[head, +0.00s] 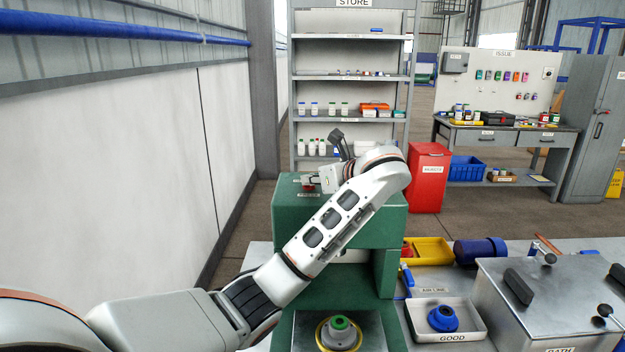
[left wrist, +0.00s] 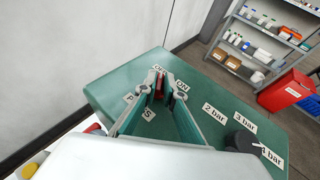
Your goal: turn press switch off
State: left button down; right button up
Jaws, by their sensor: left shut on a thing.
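The green press (head: 395,222) stands in the middle of the head view. My left arm reaches across it, and my left gripper (head: 311,183) is at its top. In the left wrist view, the fingers of my left gripper (left wrist: 162,88) are closed around the small red press switch (left wrist: 159,79) on the green top. An OFF label lies to the left of the switch and an ON label (left wrist: 182,86) to the right. The fingers partly hide the switch, so I cannot tell which way it is set. My right gripper is in neither view.
A dark knob (left wrist: 244,141) sits by the bar labels on the press top. A green-topped part (head: 340,323) sits in the press below. A GOOD tray (head: 466,337) holding a blue part and a metal bath (head: 535,300) stand to the right.

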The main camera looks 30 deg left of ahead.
pick_arm(q)
jog(key=c, duration=2.2)
grip_release()
jog(key=shift+a, duration=0.1)
jog(key=shift+o, duration=0.2)
jog(key=v, duration=1.2)
jog(key=shift+w, duration=0.1)
